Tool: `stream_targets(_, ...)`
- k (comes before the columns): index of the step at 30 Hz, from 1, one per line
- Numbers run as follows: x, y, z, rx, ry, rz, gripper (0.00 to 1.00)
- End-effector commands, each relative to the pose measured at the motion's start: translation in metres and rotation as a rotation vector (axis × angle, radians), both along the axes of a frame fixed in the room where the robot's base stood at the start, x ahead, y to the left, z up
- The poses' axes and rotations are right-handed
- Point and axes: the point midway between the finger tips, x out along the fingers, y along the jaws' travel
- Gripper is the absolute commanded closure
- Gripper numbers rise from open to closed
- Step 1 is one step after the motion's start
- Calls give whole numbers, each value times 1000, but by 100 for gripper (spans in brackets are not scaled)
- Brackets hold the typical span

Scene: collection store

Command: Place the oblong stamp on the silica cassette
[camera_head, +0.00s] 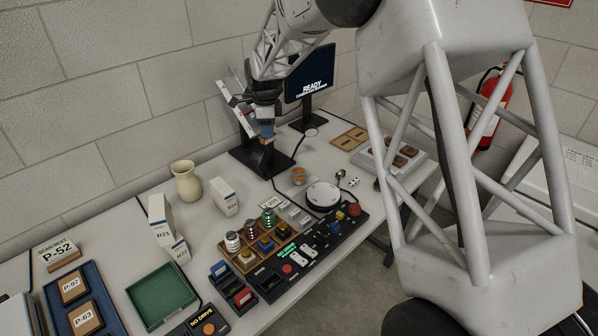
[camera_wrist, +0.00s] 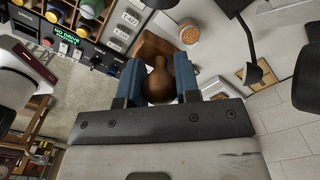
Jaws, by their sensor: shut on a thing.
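My gripper (camera_head: 267,130) is shut on the oblong stamp (camera_head: 266,141), above the table near the black stand. In the wrist view, the blue fingers of my gripper (camera_wrist: 159,88) hold the stamp's round brown handle (camera_wrist: 158,82). Its longer wooden base shows beyond the handle. I cannot tell for sure which thing is the silica cassette. A small round holder of orange grains (camera_head: 299,175) stands on the table, to the right of and nearer than the stamp. It also shows in the wrist view (camera_wrist: 190,34). The stamp is apart from it.
A black stand base (camera_head: 250,161) lies below my gripper, with a monitor (camera_head: 311,75) behind. A white round dish (camera_head: 322,195) and a control panel (camera_head: 310,248) lie nearer. A grey tray (camera_head: 372,161) with brown pieces and a tan two-part frame (camera_head: 349,138) are at right.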

Motion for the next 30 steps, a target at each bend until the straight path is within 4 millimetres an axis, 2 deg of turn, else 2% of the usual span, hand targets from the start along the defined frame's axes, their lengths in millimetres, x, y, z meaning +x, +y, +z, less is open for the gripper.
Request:
stream_targets(1,-7,-14,1,0,0,-8,93)
stream_targets(6,-31,-53,0,0,-1,-26,93)
stream_targets(12,-57,-88,-2,0,-2,-41,93)
stream_targets(27,-94,-132,-7,0,-2,-64,93)
stream_targets(30,-94,-132,-22,-1,2,-63,93)
